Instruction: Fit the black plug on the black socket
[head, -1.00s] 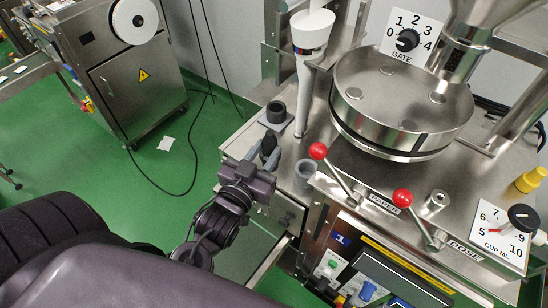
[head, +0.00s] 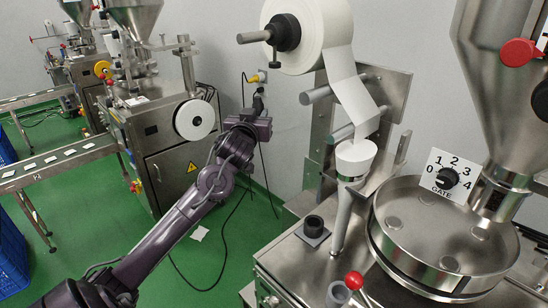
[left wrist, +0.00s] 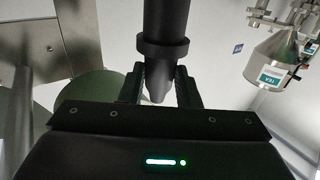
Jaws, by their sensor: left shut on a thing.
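My left gripper (head: 254,113) is raised in front of the back wall, beyond the bench's left side. It is shut on a black plug (head: 258,101), which stands roughly upright above the jaws. In the left wrist view the plug (left wrist: 164,25) is a black cylinder with a wider collar, its tapered end between the two fingers. My right gripper is out of view.
A black ring-shaped piece (head: 313,224) sits on a grey plate on the steel bench. A paper roll (head: 312,35) and white funnel (head: 355,155) stand right of the gripper. Another steel machine (head: 170,140) stands to the left. Dark cables hang to the green floor.

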